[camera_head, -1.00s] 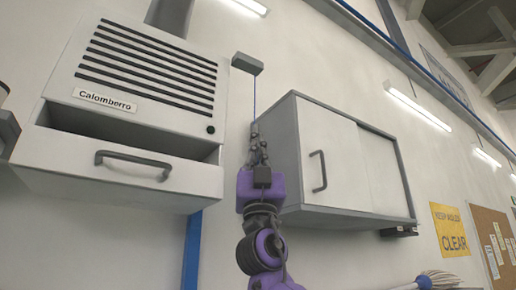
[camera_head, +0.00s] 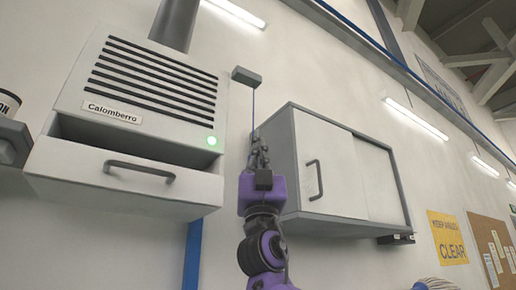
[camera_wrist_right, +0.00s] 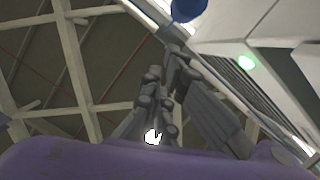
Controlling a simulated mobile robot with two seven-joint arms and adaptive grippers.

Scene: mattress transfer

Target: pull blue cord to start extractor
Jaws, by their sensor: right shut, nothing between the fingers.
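The extractor (camera_head: 130,160) is a white wall unit with dark slats, labelled "Calomberro". Its small round light (camera_head: 211,141) glows green, and it also glows in the right wrist view (camera_wrist_right: 247,62). A thin blue cord (camera_head: 253,103) hangs from a grey box (camera_head: 246,76) on the wall, right of the extractor. My right gripper (camera_head: 257,137) points up at the cord's lower part and is shut on nothing. A blue rounded piece (camera_wrist_right: 188,8) shows beyond its fingertips in the right wrist view. The cord's lower end cannot be made out in the head view. My left gripper is out of view.
A grey and white wall cabinet (camera_head: 335,175) stands close to the right of my right gripper. The extractor's open drawer-like front has a dark handle (camera_head: 139,172). A blue post (camera_head: 192,255) runs below. A yellow sign (camera_head: 447,238) hangs farther right.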

